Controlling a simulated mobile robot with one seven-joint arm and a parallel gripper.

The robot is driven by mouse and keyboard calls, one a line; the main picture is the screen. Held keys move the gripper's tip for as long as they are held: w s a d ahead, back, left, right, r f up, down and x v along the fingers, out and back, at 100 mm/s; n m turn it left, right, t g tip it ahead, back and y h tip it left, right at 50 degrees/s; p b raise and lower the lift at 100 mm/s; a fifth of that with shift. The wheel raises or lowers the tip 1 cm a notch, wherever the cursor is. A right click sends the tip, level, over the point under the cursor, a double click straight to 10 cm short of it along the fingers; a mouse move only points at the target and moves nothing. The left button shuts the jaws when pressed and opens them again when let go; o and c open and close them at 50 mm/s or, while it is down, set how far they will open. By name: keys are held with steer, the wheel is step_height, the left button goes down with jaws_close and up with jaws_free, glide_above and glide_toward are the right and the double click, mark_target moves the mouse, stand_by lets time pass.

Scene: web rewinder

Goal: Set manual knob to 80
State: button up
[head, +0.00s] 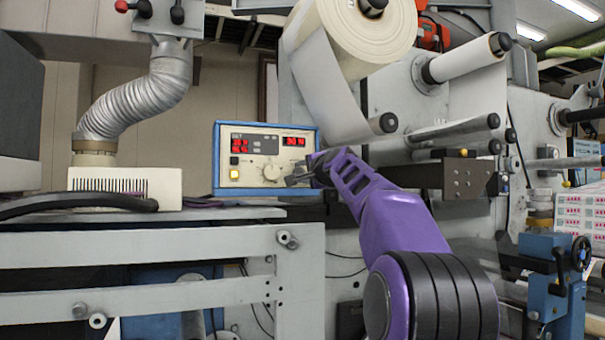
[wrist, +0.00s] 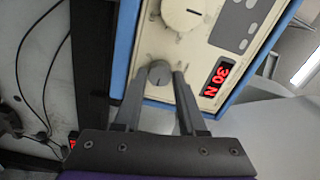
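The control box (head: 228,186) has a cream face and a blue frame; it stands left of centre in the head view. Its large cream knob (head: 271,172) has a dark pointer line and shows at the top of the wrist view (wrist: 183,12). A small grey knob (wrist: 159,74) with a pointer line lies between my gripper's fingertips (wrist: 160,74) in the wrist view. The fingers flank it closely; whether they press on it is unclear. In the head view my gripper (head: 292,178) hides that small knob. The red display (wrist: 215,77) seems to read 30 N.
A grey hose (head: 140,100) is to the left. Paper rolls (head: 365,35) and a metal bracket (head: 465,178) are close to my arm on the right.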

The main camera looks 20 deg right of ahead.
steer(key=o, duration=0.3)
steer(key=shift+o, duration=0.2)
steer(key=s+b, duration=0.7)
steer(key=s, duration=1)
steer(key=shift+s+b, duration=0.2)
steer(key=shift+b, duration=0.2)
steer(key=shift+r, duration=0.1)
